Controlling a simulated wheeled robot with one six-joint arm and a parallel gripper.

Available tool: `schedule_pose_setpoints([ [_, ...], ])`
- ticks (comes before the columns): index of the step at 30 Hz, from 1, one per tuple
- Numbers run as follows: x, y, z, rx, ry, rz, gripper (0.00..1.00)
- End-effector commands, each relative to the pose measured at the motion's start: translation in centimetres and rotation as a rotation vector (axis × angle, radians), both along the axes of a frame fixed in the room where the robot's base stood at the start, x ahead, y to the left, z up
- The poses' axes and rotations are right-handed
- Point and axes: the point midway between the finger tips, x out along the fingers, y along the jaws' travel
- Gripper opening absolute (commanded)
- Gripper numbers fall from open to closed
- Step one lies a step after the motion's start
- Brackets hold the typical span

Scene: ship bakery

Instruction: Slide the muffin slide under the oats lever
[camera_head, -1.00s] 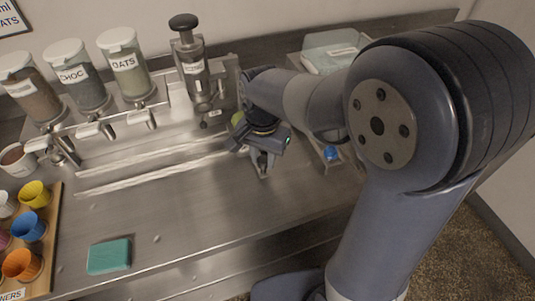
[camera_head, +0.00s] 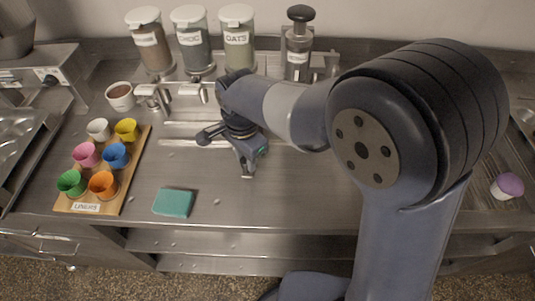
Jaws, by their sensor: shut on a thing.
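My gripper (camera_head: 246,171) points down low over the steel counter, at the right part of the pale guide rails (camera_head: 185,143). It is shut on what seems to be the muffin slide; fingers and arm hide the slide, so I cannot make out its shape. The oats jar (camera_head: 238,52), clear with a white lid and an OATS label, stands behind my gripper at the back. The oats lever below it is hidden by my arm. Levers show under the choc jar (camera_head: 193,50) and the brown-filled jar (camera_head: 149,47).
A wooden board (camera_head: 128,187) with several coloured cups lies at left. A teal sponge (camera_head: 173,202) lies at the front. A brown-filled cup (camera_head: 120,96) stands left of the levers. A black-topped press (camera_head: 298,50) stands right of the oats jar. A purple-topped muffin (camera_head: 508,186) sits far right.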

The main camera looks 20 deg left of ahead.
Motion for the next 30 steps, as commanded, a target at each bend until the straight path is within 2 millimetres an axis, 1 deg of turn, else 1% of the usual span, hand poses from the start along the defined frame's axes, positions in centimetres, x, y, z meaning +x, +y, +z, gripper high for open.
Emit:
schedule_pose_setpoints([
  [3, -0.3, 1.1, 0.1, 0.001, 0.000, 0.001, 0.00],
  [6, -0.4, 1.5, 0.0, 0.000, 0.000, 0.001, 0.00],
  [18, -0.4, 1.7, 0.0, 0.001, 0.000, -0.001, 0.00],
  [19, -0.4, 1.7, 0.0, 0.001, 0.000, -0.001, 0.29],
  [27, -0.4, 1.6, 0.0, 0.000, 0.000, -0.001, 0.50],
  [30, -0.4, 1.6, 0.0, 0.000, 0.000, -0.001, 0.50],
])
